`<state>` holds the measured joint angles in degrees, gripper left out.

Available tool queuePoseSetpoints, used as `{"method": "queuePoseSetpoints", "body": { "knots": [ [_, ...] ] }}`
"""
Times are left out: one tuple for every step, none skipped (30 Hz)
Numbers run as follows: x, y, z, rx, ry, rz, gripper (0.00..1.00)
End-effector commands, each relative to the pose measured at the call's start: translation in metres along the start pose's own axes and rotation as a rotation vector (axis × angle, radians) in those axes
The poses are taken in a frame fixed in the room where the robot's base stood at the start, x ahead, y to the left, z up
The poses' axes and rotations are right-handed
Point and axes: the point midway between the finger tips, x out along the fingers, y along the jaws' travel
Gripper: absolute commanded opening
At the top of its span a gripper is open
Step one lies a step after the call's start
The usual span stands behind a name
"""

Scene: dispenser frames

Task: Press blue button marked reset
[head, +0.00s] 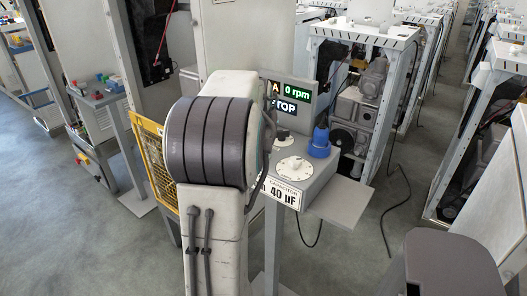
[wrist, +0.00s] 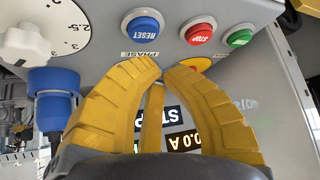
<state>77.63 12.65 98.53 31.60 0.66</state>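The blue button marked RESET (wrist: 142,25) shows in the wrist view at the top centre, on a grey panel. The lettering looks upside down there. My gripper (wrist: 163,68) has yellow ribbed fingers with the tips drawn together and nothing between them. In the picture, the tips lie just below the blue button, by the PHASE label, and appear apart from it. In the head view, my arm's dark ribbed joint hides the button and my gripper.
Red STOP (wrist: 202,30) and green (wrist: 239,37) buttons sit right of the blue one. A yellow part shows behind my right finger. A blue connector (wrist: 55,92) and white knob (wrist: 27,43) are at left. The head view shows the display (head: 291,101) and dial (head: 293,168).

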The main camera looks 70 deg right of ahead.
Motion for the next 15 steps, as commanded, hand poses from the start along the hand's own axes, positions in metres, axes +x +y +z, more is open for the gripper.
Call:
{"method": "queuePoseSetpoints", "body": {
  "knots": [
    [-0.006, 0.0, -0.005, 0.0, 0.001, 0.0, 0.0],
    [-0.009, 0.0, -0.007, 0.0, 0.001, 0.0, 0.0],
    [-0.012, 0.0, -0.009, 0.0, 0.002, 0.0, 0.0],
    [-0.014, 0.0, -0.011, 0.0, 0.002, 0.0, 0.0],
    [-0.016, 0.0, -0.012, 0.0, 0.002, 0.0, 0.0],
    [-0.019, 0.0, -0.015, 0.0, 0.002, 0.0, 0.0],
    [-0.021, 0.0, -0.016, 0.0, 0.002, 0.0, 0.0],
    [-0.023, 0.0, -0.018, 0.0, 0.001, 0.0, 0.0],
    [-0.026, 0.0, -0.02, 0.0, 0.001, 0.0, 0.0],
    [-0.028, 0.0, -0.021, 0.0, 0.001, 0.0, 0.0],
    [-0.029, 0.0, -0.022, 0.0, 0.001, 0.0, 0.0],
    [-0.03, 0.0, -0.023, 0.0, 0.001, 0.0, 0.0],
    [-0.031, 0.0, -0.024, 0.0, 0.001, 0.0, 0.0],
    [-0.032, 0.0, -0.024, 0.0, 0.0, 0.0, 0.0],
    [-0.032, 0.0, -0.024, 0.0, 0.0, 0.0, 0.0]
  ]
}}
